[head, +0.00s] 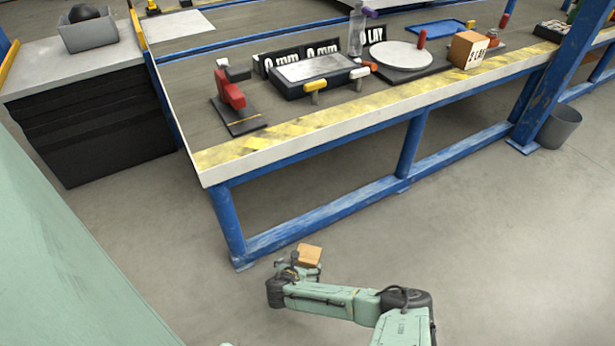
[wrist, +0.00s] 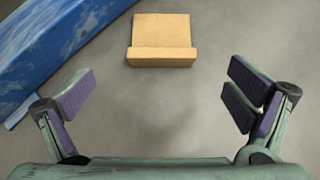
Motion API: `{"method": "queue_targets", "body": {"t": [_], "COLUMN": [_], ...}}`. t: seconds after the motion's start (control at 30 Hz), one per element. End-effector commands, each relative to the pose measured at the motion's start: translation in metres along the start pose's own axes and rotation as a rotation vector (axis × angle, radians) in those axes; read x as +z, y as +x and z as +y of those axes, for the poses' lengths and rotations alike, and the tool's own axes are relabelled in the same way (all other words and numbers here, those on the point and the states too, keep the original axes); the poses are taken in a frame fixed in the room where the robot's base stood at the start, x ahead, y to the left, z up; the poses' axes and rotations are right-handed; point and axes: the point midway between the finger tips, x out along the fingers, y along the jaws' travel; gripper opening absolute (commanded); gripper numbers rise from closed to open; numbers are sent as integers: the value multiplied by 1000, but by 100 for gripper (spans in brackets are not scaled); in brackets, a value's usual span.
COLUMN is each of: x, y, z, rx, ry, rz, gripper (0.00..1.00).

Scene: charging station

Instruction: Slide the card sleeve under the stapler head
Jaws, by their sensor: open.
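A tan card piece, seemingly the card sleeve (head: 309,253), appears to lie on the grey floor by the bench's front left leg. In the wrist view the sleeve (wrist: 162,40) shows as a flat square with a raised strip along its near edge. It is beyond my open fingers and apart from them. My gripper (wrist: 159,100) is open and empty; in the head view my gripper (head: 298,264) partly overlaps the sleeve's near side. The red stapler (head: 230,90) stands on a dark base at the left end of the bench top.
The bench's blue leg (head: 228,225) and low blue rail (head: 330,208) are close to my gripper; a blue beam (wrist: 55,50) fills the wrist view's upper left. A cardboard box (head: 467,50) and a round plate (head: 403,55) stand on the bench.

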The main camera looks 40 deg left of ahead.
Motion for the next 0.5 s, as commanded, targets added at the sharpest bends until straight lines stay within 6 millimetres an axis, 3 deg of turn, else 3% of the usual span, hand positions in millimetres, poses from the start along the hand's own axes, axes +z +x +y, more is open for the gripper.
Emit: {"method": "queue_targets", "body": {"t": [0.5], "x": [-8], "y": [60], "z": [-2], "rx": [2], "ry": [1], "rz": [0], "gripper": [98]}}
